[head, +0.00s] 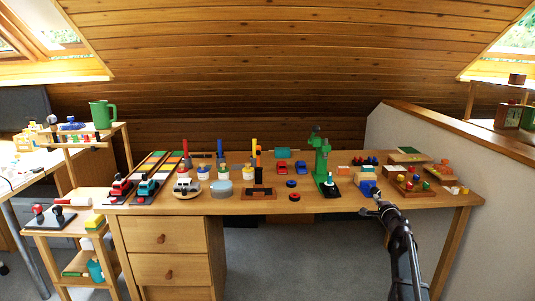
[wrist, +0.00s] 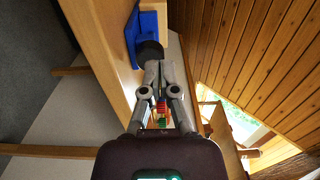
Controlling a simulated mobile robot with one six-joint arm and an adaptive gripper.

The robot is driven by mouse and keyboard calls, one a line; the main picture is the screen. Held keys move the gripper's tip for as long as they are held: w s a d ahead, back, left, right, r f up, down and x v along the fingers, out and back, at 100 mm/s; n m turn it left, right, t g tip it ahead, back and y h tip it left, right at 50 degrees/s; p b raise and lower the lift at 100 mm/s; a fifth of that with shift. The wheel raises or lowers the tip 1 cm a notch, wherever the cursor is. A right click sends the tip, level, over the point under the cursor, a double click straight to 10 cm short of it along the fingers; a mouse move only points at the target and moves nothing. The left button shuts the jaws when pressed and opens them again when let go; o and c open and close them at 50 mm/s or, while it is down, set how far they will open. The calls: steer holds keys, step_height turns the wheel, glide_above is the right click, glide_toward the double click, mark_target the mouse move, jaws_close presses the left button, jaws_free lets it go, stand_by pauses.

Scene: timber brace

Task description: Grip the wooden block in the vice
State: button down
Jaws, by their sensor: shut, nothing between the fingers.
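The blue vice (head: 367,187) stands near the front edge of the workbench, right of the green drill-press-like stand. In the wrist view the vice (wrist: 147,30) shows in part at the top, with a dark rounded part (wrist: 150,50) at its near end. My gripper (head: 379,202) is just in front of the vice at the bench edge. In the wrist view my gripper (wrist: 160,66) is shut and empty, its fingertips at or very near the dark part; I cannot tell whether they touch.
The wooden workbench (head: 240,206) carries toy vehicles, bottles and the green stand (head: 320,160) left of the vice. A wooden tray (head: 408,186) with coloured pieces lies close on the right. A low wall (head: 430,140) bounds the right side. Floor in front is clear.

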steer(key=s+a+f+n+g+y, duration=0.3)
steer(key=s+a+f+n+g, duration=0.25)
steer(key=a, duration=0.55)
steer(key=s+a+f+n+g+y, duration=0.35)
steer(key=s+a+n, duration=0.35)
steer(key=a, duration=0.4)
steer(key=s+a+f+n+g+h, duration=0.1)
steer(key=s+f+n+g+h, duration=0.1)
steer(key=s, duration=1.1)
steer(key=s+a+f+n+g+h, duration=0.2)
steer(key=s+f+g+h, duration=0.3)
steer(key=s, duration=0.8)
step_height(320, 180, down, 3)
steer(key=shift+a+r+n+g, duration=0.2)
steer(key=shift+n+g, duration=0.35)
steer(key=shift+g, duration=0.45)
steer(key=shift+s, duration=0.15)
